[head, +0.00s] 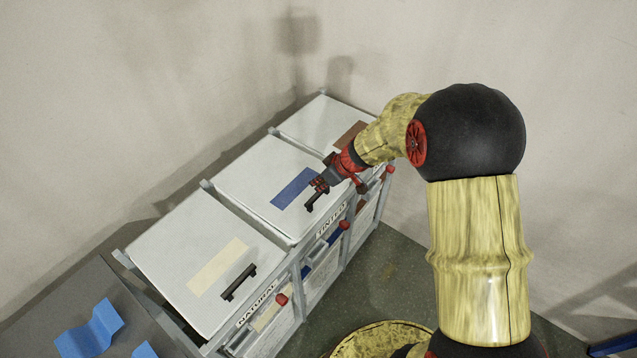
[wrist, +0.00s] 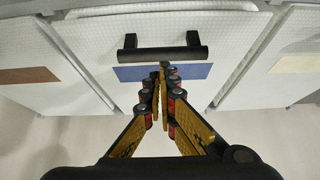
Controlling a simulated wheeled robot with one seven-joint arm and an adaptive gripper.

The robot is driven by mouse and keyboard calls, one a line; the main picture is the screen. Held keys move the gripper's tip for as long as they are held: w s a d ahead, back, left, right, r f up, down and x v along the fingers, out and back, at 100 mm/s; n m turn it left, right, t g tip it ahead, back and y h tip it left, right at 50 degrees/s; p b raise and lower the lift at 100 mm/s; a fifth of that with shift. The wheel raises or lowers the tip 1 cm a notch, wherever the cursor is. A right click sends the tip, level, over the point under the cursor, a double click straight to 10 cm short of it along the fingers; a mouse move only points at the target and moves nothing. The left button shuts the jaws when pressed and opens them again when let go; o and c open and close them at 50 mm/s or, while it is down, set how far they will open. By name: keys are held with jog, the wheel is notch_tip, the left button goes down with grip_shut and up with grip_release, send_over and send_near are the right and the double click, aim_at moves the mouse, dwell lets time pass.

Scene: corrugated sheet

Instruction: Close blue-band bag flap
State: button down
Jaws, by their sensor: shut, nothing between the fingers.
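The blue-band flap (head: 258,172) is the white middle lid of a row of three. It lies over its bag about level with its neighbours. Its blue band (head: 293,188) and black bar handle (head: 315,199) show near the front edge. In the wrist view the flap (wrist: 150,28) fills the middle, with the handle (wrist: 160,53) above the blue band (wrist: 198,72). My gripper (head: 320,184) is shut and empty at the handle. In the wrist view its fingertips (wrist: 163,70) lie over the band, just below the bar. I cannot tell whether they touch.
A cream-band flap (head: 180,262) labelled NATURAL lies at the near left. A brown-band flap (head: 320,122) lies at the far end, partly behind my arm. Grey frame posts with red knobs (head: 345,225) stand along the front. Blue corrugated pieces (head: 90,330) lie on a grey surface at lower left.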

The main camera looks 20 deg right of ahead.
jog(key=shift+f, duration=0.15)
jog(key=f+b, duration=0.1)
jog(key=b, duration=0.1)
jog(key=f+b, duration=0.1)
jog(key=b, duration=0.1)
jog(key=shift+s+d+f, duration=0.2)
jog(key=shift+s, duration=0.05)
jog(key=shift+w+r+p, duration=0.15)
jog(key=shift+r+p, duration=0.15)
jog(key=shift+r, duration=0.3)
jog(key=r, duration=0.1)
jog(key=r+p, duration=0.1)
jog(key=r, duration=0.1)
jog(key=shift+w+a, duration=0.25)
jog(key=p+v, duration=0.2)
jog(key=v, duration=0.8)
jog(key=shift+s+d, duration=0.15)
jog(key=shift+s, duration=0.1)
jog(key=shift+f, duration=0.2)
